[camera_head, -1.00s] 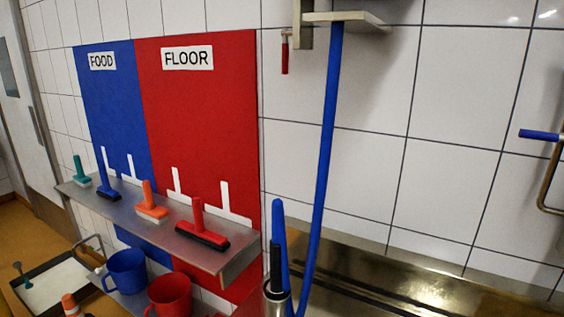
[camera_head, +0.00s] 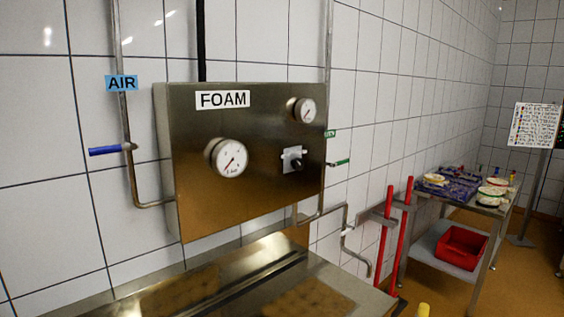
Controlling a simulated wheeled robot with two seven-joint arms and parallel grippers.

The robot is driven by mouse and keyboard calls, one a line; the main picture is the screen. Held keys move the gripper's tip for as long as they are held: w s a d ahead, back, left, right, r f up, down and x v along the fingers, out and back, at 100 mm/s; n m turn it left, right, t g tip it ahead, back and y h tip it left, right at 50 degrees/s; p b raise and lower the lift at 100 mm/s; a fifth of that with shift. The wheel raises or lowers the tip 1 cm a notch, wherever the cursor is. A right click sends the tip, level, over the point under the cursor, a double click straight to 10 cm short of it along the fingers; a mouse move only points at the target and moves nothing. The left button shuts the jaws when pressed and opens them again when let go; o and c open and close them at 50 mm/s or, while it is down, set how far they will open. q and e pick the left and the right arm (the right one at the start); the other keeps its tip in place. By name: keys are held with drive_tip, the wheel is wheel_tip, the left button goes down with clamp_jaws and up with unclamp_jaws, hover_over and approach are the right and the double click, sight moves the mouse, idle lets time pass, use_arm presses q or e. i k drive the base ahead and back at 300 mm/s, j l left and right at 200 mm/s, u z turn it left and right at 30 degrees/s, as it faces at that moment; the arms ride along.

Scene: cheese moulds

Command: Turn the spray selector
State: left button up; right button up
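A steel box labelled FOAM (camera_head: 268,165) is on the tiled wall. A black knob on a small light plate (camera_head: 294,160), which looks like a selector, sits at its lower right. A large gauge (camera_head: 229,158) is on the left of the box and a smaller gauge (camera_head: 305,110) at its upper right. The knob's markings are too small to read. Neither of my grippers shows, and nothing touches the knob.
A blue-handled valve (camera_head: 110,150) is on the AIR pipe left of the box. A green-handled valve (camera_head: 338,163) is to its right. A steel counter (camera_head: 345,291) runs below. Red upright handles (camera_head: 404,235) and a laden trolley (camera_head: 418,248) stand to the right.

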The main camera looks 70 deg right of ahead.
sight(298, 163)
drive_tip(key=z, duration=2.2)
